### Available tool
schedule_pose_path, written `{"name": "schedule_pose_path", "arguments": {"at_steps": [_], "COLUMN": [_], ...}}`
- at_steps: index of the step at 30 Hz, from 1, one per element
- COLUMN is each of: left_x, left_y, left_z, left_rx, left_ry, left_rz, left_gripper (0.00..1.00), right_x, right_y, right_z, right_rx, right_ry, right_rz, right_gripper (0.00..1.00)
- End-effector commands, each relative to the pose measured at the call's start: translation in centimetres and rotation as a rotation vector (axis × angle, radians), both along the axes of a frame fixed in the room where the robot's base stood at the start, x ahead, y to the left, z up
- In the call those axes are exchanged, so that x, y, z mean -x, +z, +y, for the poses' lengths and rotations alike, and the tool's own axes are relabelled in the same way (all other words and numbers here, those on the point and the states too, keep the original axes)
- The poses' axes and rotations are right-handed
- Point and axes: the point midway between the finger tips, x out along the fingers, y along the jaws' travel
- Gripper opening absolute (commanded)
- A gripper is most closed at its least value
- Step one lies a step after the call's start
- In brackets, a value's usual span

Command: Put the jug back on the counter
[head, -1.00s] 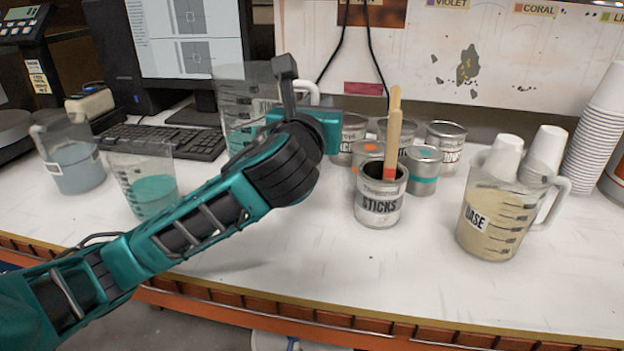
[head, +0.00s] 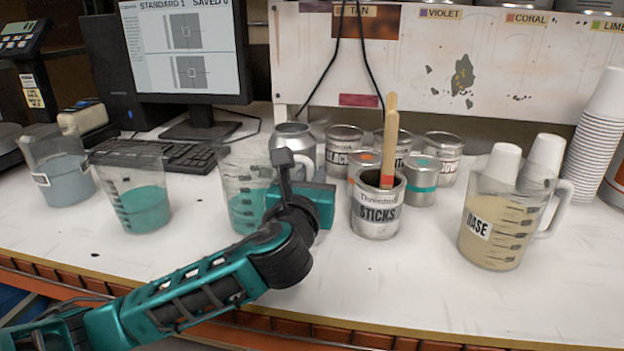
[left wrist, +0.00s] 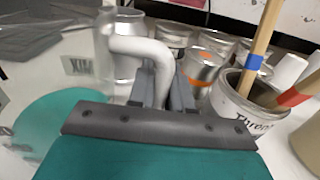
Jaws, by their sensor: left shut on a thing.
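A clear jug (head: 247,170) with teal liquid stands upright behind my left gripper (head: 300,180) in the head view. In the left wrist view its pale handle (left wrist: 155,52) lies between the fingers of the left gripper (left wrist: 165,88), which is shut on it. A label reading MIX and the teal liquid show at the left there. The jug's base is low over the white counter (head: 330,275); I cannot tell whether it touches. My right gripper is not in view.
A second jug with teal liquid (head: 143,205) stands just left. A bluish jug (head: 62,175) is farther left. The STICKS can (head: 377,212) is close on the right, with several cans behind. The BASE jug (head: 497,232) stands farther right. The front counter is clear.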

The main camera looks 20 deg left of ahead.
Motion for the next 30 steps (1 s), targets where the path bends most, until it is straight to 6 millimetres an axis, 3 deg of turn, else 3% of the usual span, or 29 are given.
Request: {"name": "schedule_pose_path", "arguments": {"at_steps": [5, 6, 14, 23, 30], "left_x": [0.0, 0.0, 0.0, 0.0, 4.0], "left_y": [-0.1, -0.3, -0.3, 0.2, 0.1], "left_z": [0.0, 0.0, 0.0, 0.0, -1.1], "left_rx": [-0.002, 0.001, 0.001, 0.000, 0.000], "left_ry": [0.000, 0.000, 0.000, 0.000, -0.005], "left_rz": [-0.003, 0.000, 0.000, -0.002, 0.001], "left_gripper": [0.00, 0.21, 0.44, 0.44, 0.44], "right_x": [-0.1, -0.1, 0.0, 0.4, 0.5], "right_y": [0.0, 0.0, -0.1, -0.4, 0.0], "right_z": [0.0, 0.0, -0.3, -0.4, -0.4], "right_rx": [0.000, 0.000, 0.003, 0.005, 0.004], "right_ry": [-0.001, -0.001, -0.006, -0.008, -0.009], "right_rz": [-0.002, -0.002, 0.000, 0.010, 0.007], "right_gripper": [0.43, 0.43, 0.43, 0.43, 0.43]}}
